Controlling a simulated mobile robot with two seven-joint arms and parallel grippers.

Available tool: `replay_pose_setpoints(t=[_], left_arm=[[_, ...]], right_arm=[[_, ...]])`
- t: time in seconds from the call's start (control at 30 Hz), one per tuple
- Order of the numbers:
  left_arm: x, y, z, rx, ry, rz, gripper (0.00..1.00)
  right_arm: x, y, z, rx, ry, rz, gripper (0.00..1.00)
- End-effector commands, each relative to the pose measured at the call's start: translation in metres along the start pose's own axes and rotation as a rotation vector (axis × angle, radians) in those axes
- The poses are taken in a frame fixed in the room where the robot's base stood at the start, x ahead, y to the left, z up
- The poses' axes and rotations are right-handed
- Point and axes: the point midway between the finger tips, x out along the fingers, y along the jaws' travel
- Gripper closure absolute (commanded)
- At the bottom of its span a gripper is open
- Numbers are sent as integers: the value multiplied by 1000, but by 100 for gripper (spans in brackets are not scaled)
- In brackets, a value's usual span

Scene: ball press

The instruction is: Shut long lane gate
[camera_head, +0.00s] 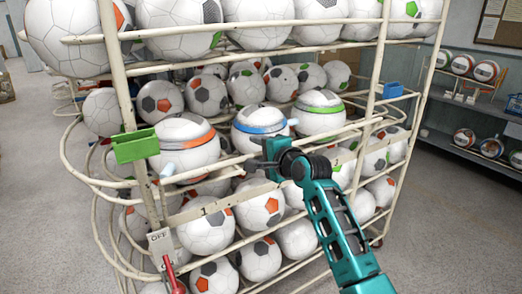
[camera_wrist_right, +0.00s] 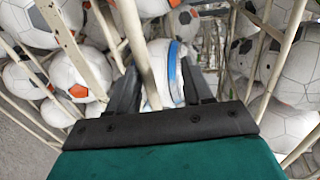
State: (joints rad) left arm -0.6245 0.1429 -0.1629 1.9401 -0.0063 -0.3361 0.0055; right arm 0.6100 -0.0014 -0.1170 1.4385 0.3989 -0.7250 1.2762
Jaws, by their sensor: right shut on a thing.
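My right gripper (camera_head: 270,158) is at the front of the ball rack, in front of the middle shelf and just below a blue-banded white ball (camera_head: 258,125). In the right wrist view, a cream bar (camera_wrist_right: 143,45) runs between the fingers of the gripper (camera_wrist_right: 162,75), and the blue-banded ball (camera_wrist_right: 165,85) shows just behind it. The gripper appears shut on this bar; its exact contact is hard to see. Which bar is the long lane gate I cannot tell for sure. A flat cream strip marked 1 (camera_head: 186,216) slopes up toward the gripper. My left gripper is out of view.
An orange-banded ball (camera_head: 187,158) and a green-banded ball (camera_head: 320,122) flank the blue one. An OFF switch (camera_head: 160,243) with a red handle is at lower left. The floor (camera_head: 40,200) at left is clear.

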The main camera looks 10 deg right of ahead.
Motion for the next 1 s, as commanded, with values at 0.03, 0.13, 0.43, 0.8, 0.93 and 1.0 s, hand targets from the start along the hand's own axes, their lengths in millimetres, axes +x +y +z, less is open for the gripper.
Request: replay_pose_setpoints(t=[0.03,0.13,0.43,0.8,0.93,1.0], left_arm=[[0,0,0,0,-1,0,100],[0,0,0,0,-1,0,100],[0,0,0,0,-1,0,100],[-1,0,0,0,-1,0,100],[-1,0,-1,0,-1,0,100],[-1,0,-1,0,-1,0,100]], right_arm=[[-4,-10,0,-2,2,-22,58],[-8,-11,0,-2,2,-24,58],[-9,-12,-1,-2,3,-26,58],[-28,-16,-1,-1,2,-23,58],[-37,-18,0,-2,3,-22,58],[-41,-19,-1,-2,3,-22,58]])
